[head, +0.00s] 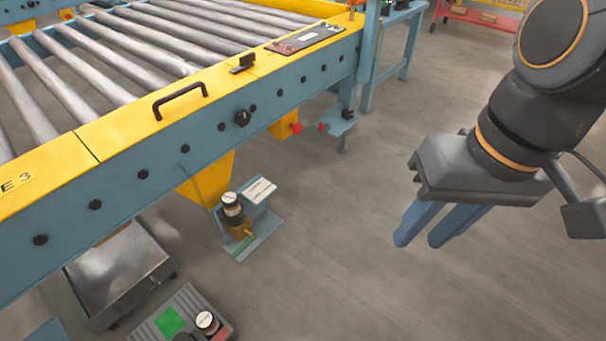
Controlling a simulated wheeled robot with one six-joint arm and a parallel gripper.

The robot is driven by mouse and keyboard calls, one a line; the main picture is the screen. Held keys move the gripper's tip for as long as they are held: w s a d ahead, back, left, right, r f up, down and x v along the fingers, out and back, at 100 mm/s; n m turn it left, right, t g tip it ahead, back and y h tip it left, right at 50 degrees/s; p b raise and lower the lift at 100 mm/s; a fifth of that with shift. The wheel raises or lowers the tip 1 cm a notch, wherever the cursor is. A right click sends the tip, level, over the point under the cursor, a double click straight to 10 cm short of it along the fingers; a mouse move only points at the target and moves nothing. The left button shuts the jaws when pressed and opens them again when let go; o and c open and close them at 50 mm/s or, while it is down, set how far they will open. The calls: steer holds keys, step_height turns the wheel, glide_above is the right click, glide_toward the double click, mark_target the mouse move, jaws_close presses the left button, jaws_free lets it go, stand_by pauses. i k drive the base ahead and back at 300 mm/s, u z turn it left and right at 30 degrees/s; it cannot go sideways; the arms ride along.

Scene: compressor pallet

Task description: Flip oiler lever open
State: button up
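A small unit that looks like the oiler (233,208), with a dark body, a white top and a brass-coloured base, stands on a blue-grey bracket (262,232) beside the roller conveyor's lower side. Its lever is too small to make out, so I cannot tell its position. My gripper (420,241) hangs at the right over bare floor, well apart from the oiler. Its two blue fingers point down and left with a gap between them, and nothing is held.
The roller conveyor (150,118) with yellow rails fills the upper left. Red-handled fittings (296,128) stick out below its frame. A metal box (120,275) and a grey unit with a green patch (170,321) sit at lower left. The floor between gripper and conveyor is clear.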

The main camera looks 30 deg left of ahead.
mark_target(252, 237)
steer(key=i, duration=1.05)
steer(key=u, duration=2.8)
